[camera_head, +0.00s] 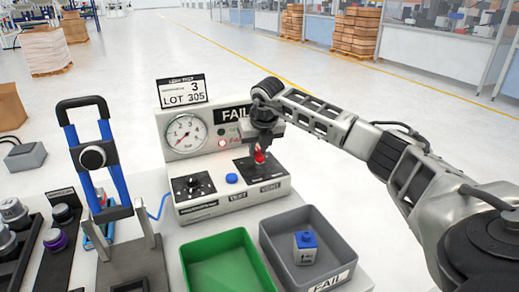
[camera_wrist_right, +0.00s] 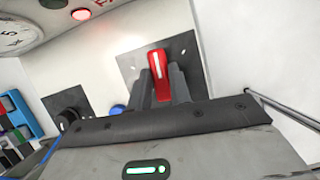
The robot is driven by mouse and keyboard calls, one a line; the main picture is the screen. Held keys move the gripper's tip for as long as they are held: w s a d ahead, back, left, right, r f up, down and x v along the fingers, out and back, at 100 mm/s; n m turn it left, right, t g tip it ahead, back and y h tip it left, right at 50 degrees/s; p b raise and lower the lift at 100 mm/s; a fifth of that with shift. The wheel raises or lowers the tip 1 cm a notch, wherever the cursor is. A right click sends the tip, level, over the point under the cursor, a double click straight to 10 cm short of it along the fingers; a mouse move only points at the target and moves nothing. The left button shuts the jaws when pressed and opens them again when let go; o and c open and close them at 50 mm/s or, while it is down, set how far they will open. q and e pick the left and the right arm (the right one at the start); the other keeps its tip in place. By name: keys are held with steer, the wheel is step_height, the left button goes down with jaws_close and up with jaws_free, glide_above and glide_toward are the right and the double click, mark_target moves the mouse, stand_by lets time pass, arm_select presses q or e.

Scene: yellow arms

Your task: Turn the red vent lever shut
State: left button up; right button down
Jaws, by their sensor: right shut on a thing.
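The red vent lever (camera_head: 259,156) sits on a dark plate at the right side of the leak test box. In the right wrist view the lever (camera_wrist_right: 159,72) shows a white stripe and points nearly straight up in the picture, leaning slightly. My right gripper (camera_head: 261,148) comes down over it from above. Its two dark fingers (camera_wrist_right: 163,86) stand on either side of the lever, shut on it. The lever's base is partly hidden by the fingers. My left gripper is in neither view.
The leak test box (camera_head: 232,202) carries a gauge (camera_head: 186,133), a black knob (camera_head: 193,183), a blue button (camera_head: 231,178) and a lit red lamp by a FAIL display. A green tray (camera_head: 206,286) and a grey tray (camera_head: 275,252) holding a blue-topped part stand in front. A blue-handled clamp fixture (camera_head: 105,140) stands left.

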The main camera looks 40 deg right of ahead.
steer(key=n, duration=0.2)
steer(key=n+y, duration=0.2)
steer(key=n, duration=0.1)
steer(key=shift+w+a+r+n+t, duration=0.1)
steer(key=shift+a+n+t, duration=0.2)
steer(key=shift+a, duration=0.05)
steer(key=shift+a+n+y+p, duration=0.15)
steer(key=shift+n+y, duration=0.3)
steer(key=shift+n, duration=0.65)
steer(key=shift+a+n+y+p, duration=0.15)
steer(key=shift+n+y, duration=0.3)
steer(key=shift+n, duration=0.65)
steer(key=c, duration=1.3)
jaws_free()
steer(key=v, duration=1)
steer(key=b+v, duration=0.1)
steer(key=v, duration=0.5)
steer(key=shift+w+d+r, duration=0.1)
steer(key=shift+w, duration=0.15)
steer(key=shift+g, duration=0.4)
